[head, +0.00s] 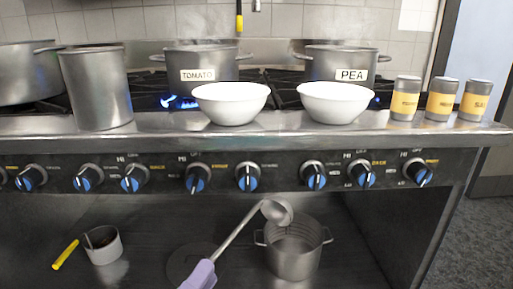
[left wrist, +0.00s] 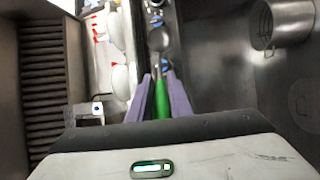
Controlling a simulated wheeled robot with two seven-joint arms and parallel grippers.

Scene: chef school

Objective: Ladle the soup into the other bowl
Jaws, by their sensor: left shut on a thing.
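My left gripper (head: 202,272) is shut on the green handle (left wrist: 162,98) of a metal ladle. Its purple fingers also show in the left wrist view (left wrist: 162,88). The ladle's cup (head: 278,211) points up and right, below the stove's front edge, and looks empty. A steaming pot labelled TOMATO (head: 208,62) and one labelled PEA (head: 340,62) stand on the burners. A white bowl (head: 231,102) stands before the tomato pot and another white bowl (head: 336,101) before the pea pot. The insides of both pots are hidden. My right gripper is out of view.
A tall metal pot (head: 95,90) stands left of the bowls, and several labelled shakers (head: 443,100) stand right. The knob panel (head: 270,172) fronts the stove. Below are a metal pot (head: 293,255) and a small white cup (head: 103,247) beside a yellow-handled tool (head: 65,255).

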